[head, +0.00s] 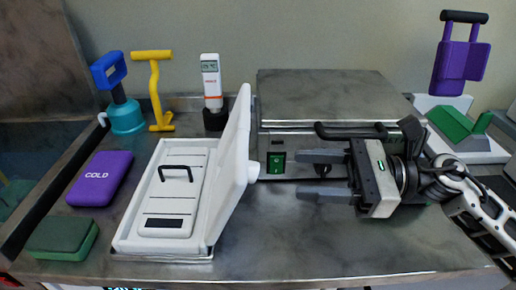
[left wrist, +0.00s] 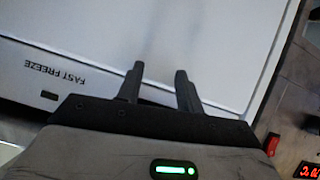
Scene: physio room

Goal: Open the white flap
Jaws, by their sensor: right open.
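The white flap (head: 238,140) stands raised on the right side of a white box (head: 130,215), tilted a little to the right. The box's inside shows a white panel (head: 165,205) with a black handle (head: 176,168). A round white knob (head: 253,171) sticks out from the flap's right face. My right gripper (head: 312,175) is open and empty to the right of the flap, apart from it, its fingers pointing left. My left gripper is outside the head view. In the left wrist view its fingers (left wrist: 157,88) are apart with nothing between them, over a white surface marked FAST FREEZE (left wrist: 70,70).
A metal appliance (head: 335,110) with a green switch and a black front handle stands behind my right gripper. A purple COLD pack (head: 101,178) and a green block (head: 62,238) lie left of the box. A white-and-orange meter (head: 211,82) stands behind. The front right counter is clear.

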